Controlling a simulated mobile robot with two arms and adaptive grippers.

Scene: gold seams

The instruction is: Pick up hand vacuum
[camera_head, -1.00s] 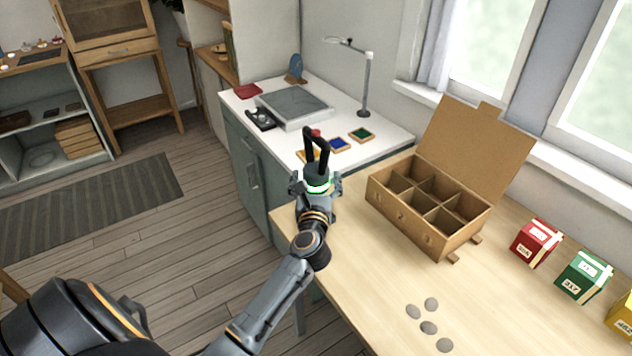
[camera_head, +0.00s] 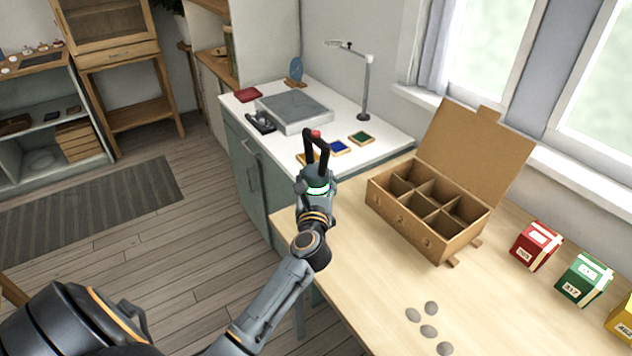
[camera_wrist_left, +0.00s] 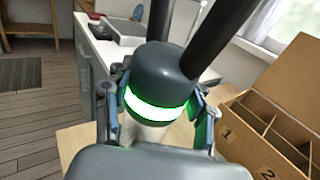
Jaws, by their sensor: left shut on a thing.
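The hand vacuum (camera_head: 320,172) is a dark grey rounded body with a glowing green-white band and black tubes forming a loop above it. It is over the near left corner of the wooden table, in front of the white counter. My left gripper (camera_head: 317,187) is shut on it. In the left wrist view, the fingers of my left gripper (camera_wrist_left: 155,100) press both sides of the hand vacuum (camera_wrist_left: 160,72) around the band. Its lower part is hidden by the gripper, so I cannot tell whether it touches the table. My right gripper is not in view.
An open compartment box (camera_head: 420,212) stands just right on the wooden table (camera_head: 360,260). Several grey stones (camera_head: 428,331) lie nearer. Red (camera_head: 534,247) and green (camera_head: 582,280) boxes are at the right. The white counter (camera_head: 385,125) behind holds a lamp (camera_head: 366,90) and colour pads.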

